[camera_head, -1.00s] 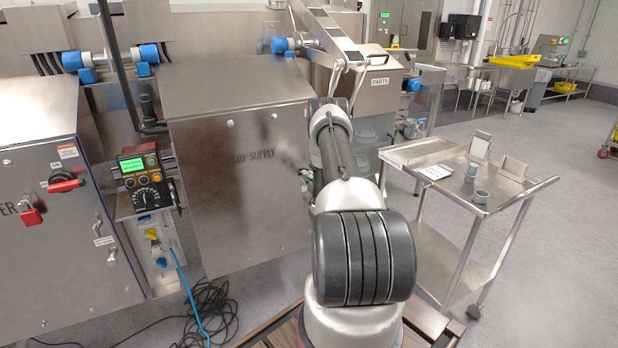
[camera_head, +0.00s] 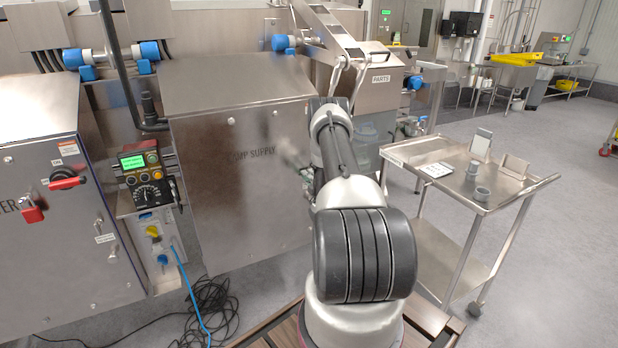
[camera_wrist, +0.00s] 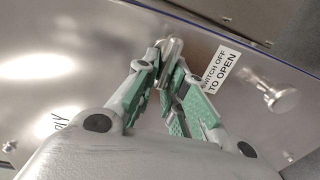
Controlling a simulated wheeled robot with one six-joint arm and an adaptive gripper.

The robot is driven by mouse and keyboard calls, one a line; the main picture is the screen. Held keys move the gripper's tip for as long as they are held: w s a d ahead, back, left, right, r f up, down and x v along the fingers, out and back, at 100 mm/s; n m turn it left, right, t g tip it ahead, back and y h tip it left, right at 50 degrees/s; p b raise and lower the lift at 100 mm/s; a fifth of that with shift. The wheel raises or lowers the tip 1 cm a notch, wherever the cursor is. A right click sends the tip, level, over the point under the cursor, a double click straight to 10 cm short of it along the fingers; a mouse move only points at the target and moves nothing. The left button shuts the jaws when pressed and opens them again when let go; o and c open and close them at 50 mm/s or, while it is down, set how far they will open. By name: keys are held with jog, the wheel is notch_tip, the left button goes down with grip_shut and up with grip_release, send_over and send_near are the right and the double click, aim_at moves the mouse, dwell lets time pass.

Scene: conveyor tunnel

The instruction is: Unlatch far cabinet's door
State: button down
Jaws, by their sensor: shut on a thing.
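The far cabinet (camera_head: 215,200) is a grey metal box with "PUMP SUPPLY" lettering on its closed door, behind my arm in the head view. In the wrist view its door (camera_wrist: 60,75) fills most of the picture. My gripper (camera_wrist: 167,76) is shut on a small metal latch handle (camera_wrist: 172,45) near the door's edge. The fingertips hide part of the handle. A "SWITCH OFF TO OPEN" label (camera_wrist: 222,70) is just right of the fingers. A round metal knob (camera_wrist: 285,98) stands further right.
The near cabinet (camera_head: 75,240) with red switches stands at the left. A control box (camera_head: 143,175) is between the cabinets. A steel cart (camera_head: 440,180) stands right of my arm. Black cables (camera_head: 212,305) lie on the floor.

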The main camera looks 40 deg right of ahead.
jog(key=c, duration=1.5)
grip_release()
jog(key=v, duration=1.2)
